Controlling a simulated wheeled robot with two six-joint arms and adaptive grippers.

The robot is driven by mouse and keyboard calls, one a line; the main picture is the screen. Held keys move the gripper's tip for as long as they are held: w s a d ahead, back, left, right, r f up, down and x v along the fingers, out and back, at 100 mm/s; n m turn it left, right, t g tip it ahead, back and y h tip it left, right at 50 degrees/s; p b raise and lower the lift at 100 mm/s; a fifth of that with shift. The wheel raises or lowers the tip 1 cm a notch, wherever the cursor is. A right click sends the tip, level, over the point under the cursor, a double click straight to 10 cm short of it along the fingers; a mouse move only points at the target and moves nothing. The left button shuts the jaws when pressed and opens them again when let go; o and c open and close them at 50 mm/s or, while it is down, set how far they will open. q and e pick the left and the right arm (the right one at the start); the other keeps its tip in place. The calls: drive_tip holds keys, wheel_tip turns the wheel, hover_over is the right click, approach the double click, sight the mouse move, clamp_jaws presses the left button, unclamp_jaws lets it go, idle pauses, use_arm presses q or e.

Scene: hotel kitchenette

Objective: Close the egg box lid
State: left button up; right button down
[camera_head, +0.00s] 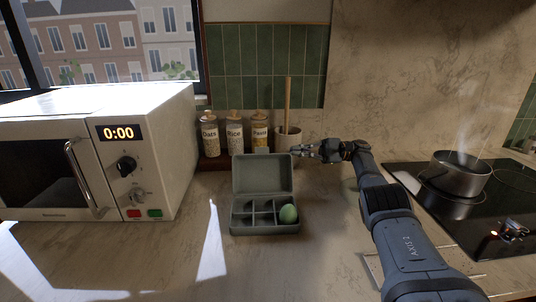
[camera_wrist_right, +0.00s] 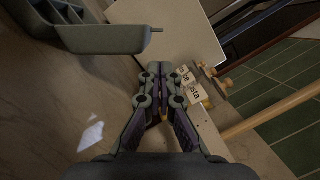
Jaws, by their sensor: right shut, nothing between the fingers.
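The grey-green egg box (camera_head: 264,230) stands open on the counter in the head view. Its lid (camera_head: 262,174) is raised upright at the back of the tray. One green egg (camera_head: 288,214) sits in the right end of the tray; the other compartments that I can see look empty. My right gripper (camera_head: 302,151) is shut and empty, level with the lid's top edge and just right of and behind it, apart from it as far as I can tell. In the right wrist view the shut fingers (camera_wrist_right: 166,76) are near part of the egg box (camera_wrist_right: 100,38). My left gripper is out of view.
A white microwave (camera_head: 160,150) stands at the left. Oats (camera_head: 210,135), rice (camera_head: 235,135) and pasta (camera_head: 260,134) jars and a utensil pot (camera_head: 288,138) stand behind the box. A steaming pot (camera_head: 458,178) is on the hob (camera_head: 500,225) at right. Counter in front of the box is clear.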

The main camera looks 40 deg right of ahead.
sight(268, 149)
drive_tip(key=p+x, duration=1)
drive_tip(key=shift+s+r, duration=0.1)
